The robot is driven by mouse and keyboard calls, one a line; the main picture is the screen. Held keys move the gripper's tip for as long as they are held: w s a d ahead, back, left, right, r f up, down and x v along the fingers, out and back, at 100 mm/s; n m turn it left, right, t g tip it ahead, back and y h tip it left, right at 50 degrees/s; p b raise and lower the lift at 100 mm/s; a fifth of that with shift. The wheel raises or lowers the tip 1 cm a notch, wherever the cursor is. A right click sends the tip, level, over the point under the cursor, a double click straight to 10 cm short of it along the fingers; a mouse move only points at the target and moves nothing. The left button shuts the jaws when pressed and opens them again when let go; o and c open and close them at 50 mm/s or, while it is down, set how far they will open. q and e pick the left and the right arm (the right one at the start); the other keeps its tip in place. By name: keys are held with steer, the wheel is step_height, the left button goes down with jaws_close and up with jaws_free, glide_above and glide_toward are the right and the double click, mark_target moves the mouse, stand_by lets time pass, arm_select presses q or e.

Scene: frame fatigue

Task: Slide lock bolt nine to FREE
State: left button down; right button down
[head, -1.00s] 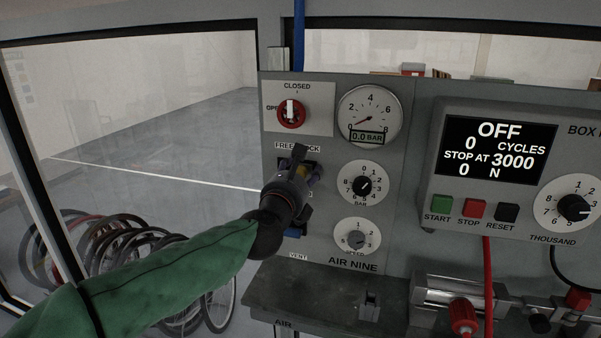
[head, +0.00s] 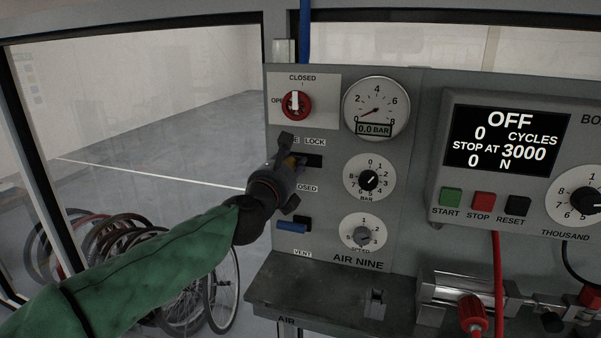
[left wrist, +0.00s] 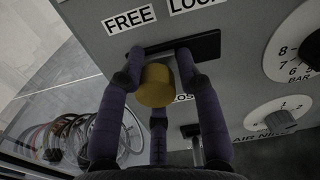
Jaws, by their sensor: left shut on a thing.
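Lock bolt nine is a yellow knob (left wrist: 157,86) in a dark horizontal slot (left wrist: 208,46) on the grey panel. In the left wrist view, the knob is at the slot's left part, below the FREE label (left wrist: 130,19); the slot's right part, below LOCK (left wrist: 192,5), is empty. My left gripper (head: 287,165) has its purple fingers around the knob and is shut on it. In the head view the gripper hides most of the knob and the slot's left end; the slot's bare right end (head: 314,161) shows. My right gripper is not in view.
Above is a red OPEN/CLOSED valve knob (head: 296,106) and a gauge (head: 376,109) reading 0.0 BAR. Below is a blue VENT lever (head: 292,226). Dials stand to the right. A metal ledge (head: 300,290) juts out below the panel.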

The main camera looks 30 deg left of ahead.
arm_select(q)
steer(key=shift+a+f, duration=0.1)
steer(key=c, duration=1.2)
jaws_free()
steer(key=o, duration=0.3)
steer(key=shift+a, duration=0.2)
steer(key=shift+s+a, duration=0.1)
steer(key=shift+a, duration=0.2)
steer(key=shift+d, duration=0.1)
steer(key=shift+d, duration=0.15)
steer(key=v, duration=1.2)
